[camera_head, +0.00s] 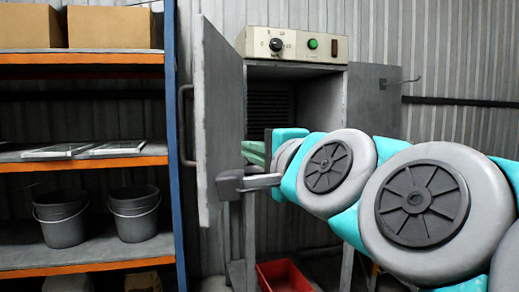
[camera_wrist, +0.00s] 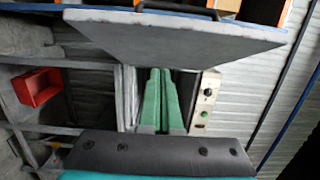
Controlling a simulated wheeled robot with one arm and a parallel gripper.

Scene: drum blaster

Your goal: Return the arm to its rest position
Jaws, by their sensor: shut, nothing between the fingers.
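My gripper (camera_head: 246,152) is in front of the open cabinet (camera_head: 319,110), its green fingers together with nothing between them. In the wrist view my gripper (camera_wrist: 161,74) points up the picture from its dark palm. My arm comes in from the right in the head view, stretched across the lower right part of the cabinet and its right door. The fingers are close to the open left door (camera_head: 220,120) of the cabinet; I cannot tell the exact gap. That door is the wide dark panel at the top of the wrist view (camera_wrist: 180,35).
The cabinet's right door (camera_head: 372,98) is also open, behind my arm. A control panel (camera_head: 293,45) tops the cabinet. A red bin (camera_head: 285,277) sits low beneath it. A shelf rack (camera_head: 85,163) with boxes, trays and buckets stands at the left.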

